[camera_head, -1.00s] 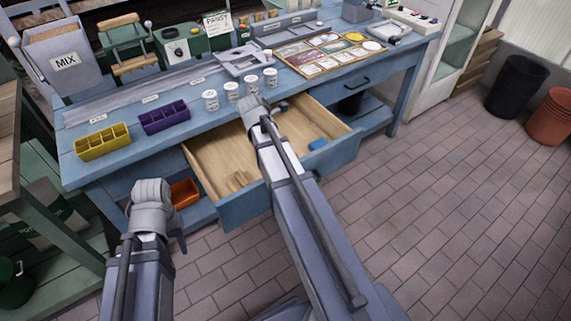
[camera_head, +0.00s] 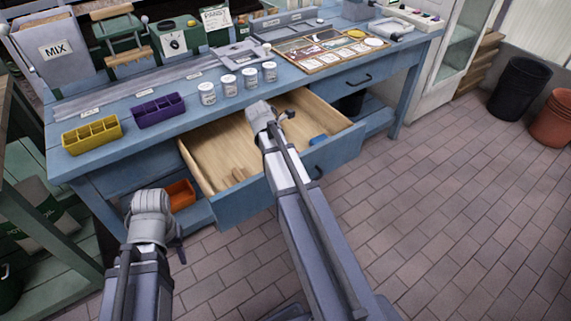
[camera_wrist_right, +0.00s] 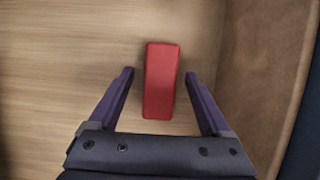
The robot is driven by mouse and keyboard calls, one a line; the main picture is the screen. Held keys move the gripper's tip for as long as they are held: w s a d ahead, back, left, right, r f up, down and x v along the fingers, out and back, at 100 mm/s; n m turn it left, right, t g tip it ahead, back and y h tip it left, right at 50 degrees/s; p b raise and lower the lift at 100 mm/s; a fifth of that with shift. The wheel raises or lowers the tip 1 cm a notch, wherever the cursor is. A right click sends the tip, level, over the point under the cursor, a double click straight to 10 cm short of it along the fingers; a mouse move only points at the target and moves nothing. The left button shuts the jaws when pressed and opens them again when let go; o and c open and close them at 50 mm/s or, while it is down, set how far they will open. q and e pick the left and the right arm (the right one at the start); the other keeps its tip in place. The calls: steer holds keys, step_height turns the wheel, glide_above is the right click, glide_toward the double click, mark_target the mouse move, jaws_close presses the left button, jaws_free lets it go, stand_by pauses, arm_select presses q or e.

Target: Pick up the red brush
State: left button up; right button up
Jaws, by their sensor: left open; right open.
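The red brush (camera_wrist_right: 161,80) shows in the right wrist view as a plain red block on the wooden floor of the open drawer (camera_head: 215,152). My right gripper (camera_wrist_right: 159,74) is open, with one finger on each side of the block and a visible gap to both. In the head view my right arm reaches over the drawer and the red brush is hidden. My left gripper (camera_head: 177,230) is low at the left, in front of the bench and away from the drawer; its fingers barely show.
A blue item (camera_head: 318,140) lies at the drawer's right side. The drawer's side wall (camera_wrist_right: 275,80) runs close to the right of my right gripper. Jars (camera_head: 207,93), a yellow tray (camera_head: 92,136) and a purple tray (camera_head: 159,110) stand on the bench (camera_head: 130,95).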

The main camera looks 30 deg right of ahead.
steer(key=shift+d+f, duration=0.1)
steer(key=shift+f, duration=0.25)
stand_by(0.4)
steer(key=shift+c, duration=0.4)
jaws_close()
